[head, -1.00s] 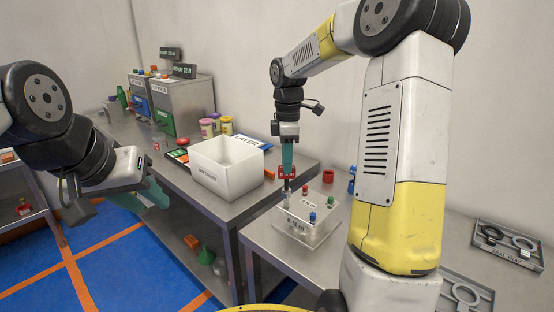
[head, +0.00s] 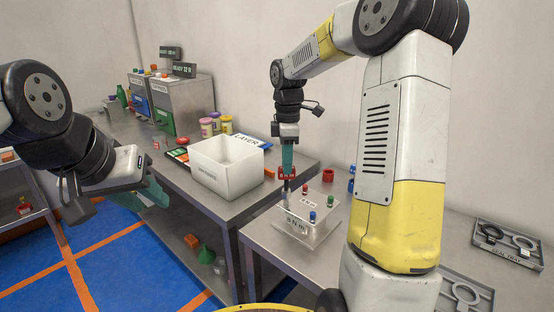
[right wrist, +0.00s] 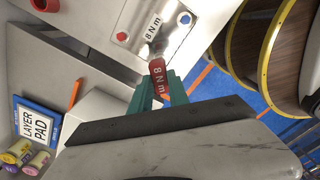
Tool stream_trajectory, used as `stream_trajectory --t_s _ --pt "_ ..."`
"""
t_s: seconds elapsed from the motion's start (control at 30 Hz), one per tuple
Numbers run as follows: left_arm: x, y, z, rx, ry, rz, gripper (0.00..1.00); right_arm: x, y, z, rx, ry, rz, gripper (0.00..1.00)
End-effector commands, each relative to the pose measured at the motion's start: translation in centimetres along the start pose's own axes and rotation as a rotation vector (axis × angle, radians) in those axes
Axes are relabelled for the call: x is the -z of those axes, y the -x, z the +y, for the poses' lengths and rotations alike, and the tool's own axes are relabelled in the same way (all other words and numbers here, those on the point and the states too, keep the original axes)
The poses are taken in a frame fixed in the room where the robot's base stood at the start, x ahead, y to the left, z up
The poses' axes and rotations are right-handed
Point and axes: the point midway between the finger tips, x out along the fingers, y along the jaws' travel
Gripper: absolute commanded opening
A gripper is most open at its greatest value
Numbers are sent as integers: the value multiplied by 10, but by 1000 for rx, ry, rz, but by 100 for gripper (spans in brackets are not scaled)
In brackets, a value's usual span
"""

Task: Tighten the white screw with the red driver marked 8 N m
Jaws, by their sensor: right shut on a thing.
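My right gripper (right wrist: 155,88) is shut on the red driver (right wrist: 158,72), whose handle reads 8 N m. In the head view the right gripper (head: 287,165) points down and the driver (head: 287,176) hangs upright over the left corner of the metal block (head: 300,232). The driver's shaft reaches down to the block's top. The white screw cannot be made out; the driver covers that spot. The block's top plate (right wrist: 137,22) carries an 8 N m label in the right wrist view. My left gripper (head: 153,191) is off to the left, away from the block; its jaw opening is unclear.
Red (head: 305,190), green (head: 330,202) and blue (head: 312,216) screws stand on the block. A white bin (head: 226,175) is on the bench to the left. A red ring-shaped holder (head: 328,176) is behind the block. A tray (head: 508,243) lies at the right.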

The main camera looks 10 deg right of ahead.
Motion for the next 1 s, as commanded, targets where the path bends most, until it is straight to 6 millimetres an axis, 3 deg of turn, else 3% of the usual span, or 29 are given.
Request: stream_trajectory --t_s 1.0 --pt "0 0 0 0 0 0 36 0 -23 0 1 0 0 0"
